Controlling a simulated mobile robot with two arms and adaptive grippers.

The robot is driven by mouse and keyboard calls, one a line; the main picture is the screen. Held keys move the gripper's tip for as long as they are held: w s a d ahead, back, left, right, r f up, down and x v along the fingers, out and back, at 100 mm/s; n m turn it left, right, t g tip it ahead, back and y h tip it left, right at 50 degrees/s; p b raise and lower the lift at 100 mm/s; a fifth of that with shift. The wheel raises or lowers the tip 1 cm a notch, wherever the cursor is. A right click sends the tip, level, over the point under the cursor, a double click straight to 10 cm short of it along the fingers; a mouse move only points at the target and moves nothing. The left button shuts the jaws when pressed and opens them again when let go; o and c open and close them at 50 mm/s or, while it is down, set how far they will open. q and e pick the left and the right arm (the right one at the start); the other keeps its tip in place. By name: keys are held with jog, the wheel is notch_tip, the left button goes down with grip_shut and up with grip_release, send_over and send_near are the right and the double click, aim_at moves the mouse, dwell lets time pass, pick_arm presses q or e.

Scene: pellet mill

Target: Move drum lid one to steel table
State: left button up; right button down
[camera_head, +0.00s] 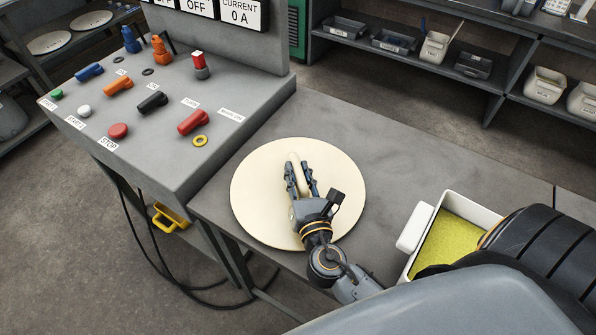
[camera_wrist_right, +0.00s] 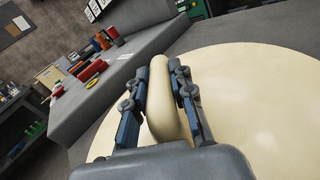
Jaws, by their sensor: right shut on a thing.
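A round cream drum lid (camera_head: 258,185) lies flat on, or just above, the grey steel table (camera_head: 415,150), next to the control console; I cannot tell whether it touches the table. My right gripper (camera_head: 298,170) is over the middle of the lid, shut on its raised cream handle. In the right wrist view the fingers (camera_wrist_right: 162,85) sit on both sides of the handle (camera_wrist_right: 162,115), and the lid's disc (camera_wrist_right: 260,90) spreads out to the right. The gripper and forearm hide part of the lid's near side. My left gripper is not in view.
A grey control console (camera_head: 150,105) with several coloured knobs and buttons stands left of the lid. A white bin (camera_head: 468,208) with yellow-green contents is at the table's right. Shelves with trays (camera_head: 390,42) stand at the back. Table behind the lid is clear.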

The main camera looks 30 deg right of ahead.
jog(key=shift+r, duration=0.15)
jog(key=c, duration=1.1)
grip_release()
jog(key=shift+o, duration=0.2)
jog(key=o, duration=0.3)
jog(key=shift+f, duration=0.3)
jog(key=o, duration=0.8)
jog(key=shift+r, duration=0.1)
jog(key=shift+c, duration=0.2)
jog(key=shift+s, duration=0.15)
